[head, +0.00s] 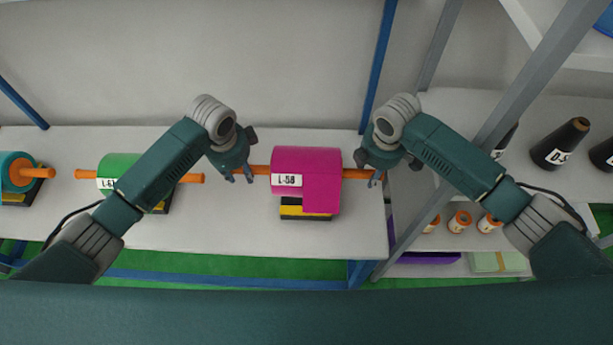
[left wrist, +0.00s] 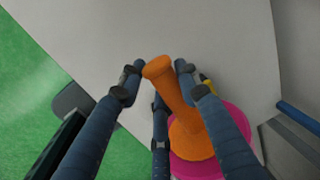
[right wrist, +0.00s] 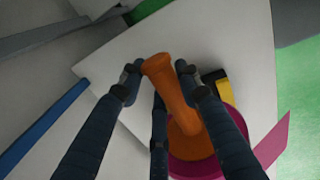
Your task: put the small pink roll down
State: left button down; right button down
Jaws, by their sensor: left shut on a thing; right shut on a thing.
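The small pink roll (head: 307,172), labelled L-58, is a magenta cylinder on an orange rod, over a black and yellow cradle (head: 305,208) on the white table. A loose flap of its sheet hangs over the cradle's front. I cannot tell whether the roll rests on the cradle. My left gripper (head: 241,175) is shut on the rod's left end (left wrist: 170,95). My right gripper (head: 372,177) is shut on the rod's right end (right wrist: 170,90). The roll's pink end also shows in the left wrist view (left wrist: 236,118) and the right wrist view (right wrist: 205,168).
A green roll (head: 118,166) and a teal roll (head: 14,166) stand to the left on the table (head: 230,225). A grey rack post (head: 440,200) is close by my right arm. Black cones (head: 560,143) and small orange spools (head: 460,221) are on the rack at right.

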pick_arm(q)
jog(key=shift+d, duration=0.2)
pick_arm(e)
jog(key=shift+w+a, duration=0.1)
jog(key=shift+w, duration=0.05)
